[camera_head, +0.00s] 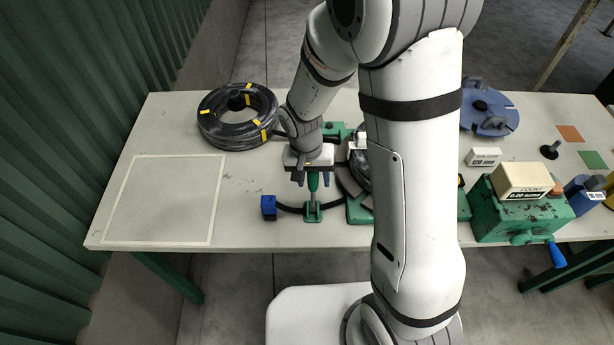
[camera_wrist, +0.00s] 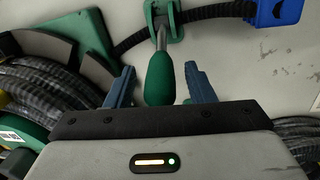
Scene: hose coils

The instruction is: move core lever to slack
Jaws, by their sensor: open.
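A lever with a green grip (camera_head: 313,181) stands on a small green bracket (camera_head: 312,212) near the front edge of the bench; no label on it is readable. In the wrist view its green grip (camera_wrist: 160,80) lies between the two blue-grey fingers of my gripper (camera_wrist: 160,70). The fingers are open, with a visible gap on both sides of the grip. In the head view my gripper (camera_head: 313,178) is above the bracket, over the lever. The lever's metal shaft runs from the grip to the bracket in the wrist view.
A dark strap runs from the bracket to a blue block (camera_head: 268,207). A black hose coil (camera_head: 238,117) lies behind, left. A green base with another coil (camera_wrist: 50,100) is close beside my gripper. A green counter box (camera_head: 522,215) stands right. The outlined square (camera_head: 165,200) is clear.

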